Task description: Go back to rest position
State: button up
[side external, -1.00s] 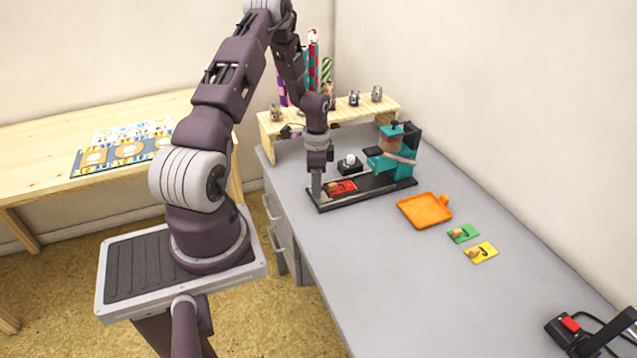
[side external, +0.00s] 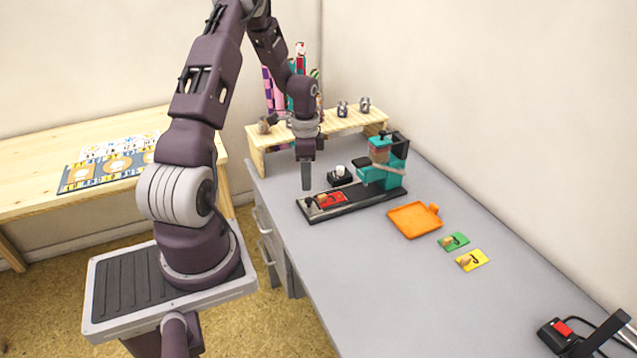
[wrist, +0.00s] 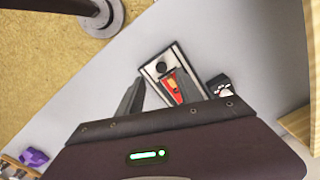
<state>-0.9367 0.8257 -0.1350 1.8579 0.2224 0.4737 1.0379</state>
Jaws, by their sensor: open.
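My gripper (side external: 306,176) hangs pointing down above the left end of the black press base (side external: 362,202) on the grey desk. It is empty. In the wrist view my gripper (wrist: 158,92) shows its two fingers apart, with the base and a red card (wrist: 172,86) seen beyond them. The red card (side external: 333,198) lies flat on the base in the side view. The teal press (side external: 386,168) stands at the base's right end.
A small black block with a white knob (side external: 340,175) sits behind the base. A wooden shelf (side external: 290,143) holds small metal items. An orange tray (side external: 414,221), a green card (side external: 453,242) and a yellow card (side external: 472,260) lie to the right. The desk's front is mostly clear.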

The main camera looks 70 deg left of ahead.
jog(key=d+r+n+t+y, duration=0.2)
jog(key=d+r, duration=1.4)
jog(key=r, duration=0.4)
jog(key=s+d+r+n+t+h, duration=0.1)
jog(key=s+d+r, duration=0.2)
jog(key=s+d, duration=0.4)
jog(key=s+d+r+n+t+h, duration=0.1)
jog(key=s+d+r+t, duration=0.1)
jog(key=s+d+r, duration=0.2)
jog(key=s+d, duration=0.3)
jog(key=shift+s+d+n+t, duration=0.25)
jog(key=shift+d+n+t, duration=0.05)
jog(key=shift+d, duration=0.05)
